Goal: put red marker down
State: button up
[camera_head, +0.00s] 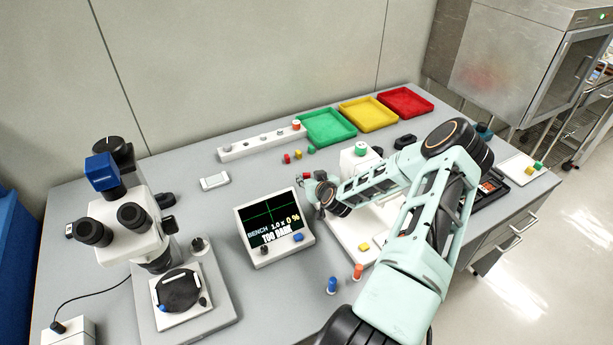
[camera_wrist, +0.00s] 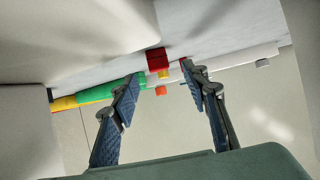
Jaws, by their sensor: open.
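My gripper (camera_head: 308,181) is open behind the small screen; its spread fingers (camera_wrist: 160,78) fill the middle of the wrist view. A red block, seemingly the red marker (camera_wrist: 155,58), lies between the fingertips' directions, with clear space to both fingers. It seems to be at the grey table surface, but its contact is not clear. In the head view a bit of red (camera_head: 306,175) shows at the fingertips, mostly hidden by them. A second red block (camera_head: 287,158) stands farther back in a row with a yellow block (camera_head: 298,154) and a green block (camera_head: 310,149).
A white rail (camera_head: 240,152) and green (camera_head: 328,138), yellow (camera_head: 369,125) and red (camera_head: 405,112) trays line the back. The screen (camera_head: 271,240) stands in front of my gripper, a microscope (camera_head: 130,225) at left. Bare table lies around the white phone-like device (camera_head: 214,181).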

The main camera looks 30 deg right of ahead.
aim_at(307, 175)
jog(key=shift+p+x, duration=0.3)
jog(key=shift+x, duration=1.35)
jog(key=shift+s+f, duration=0.1)
jog(key=c, duration=0.9)
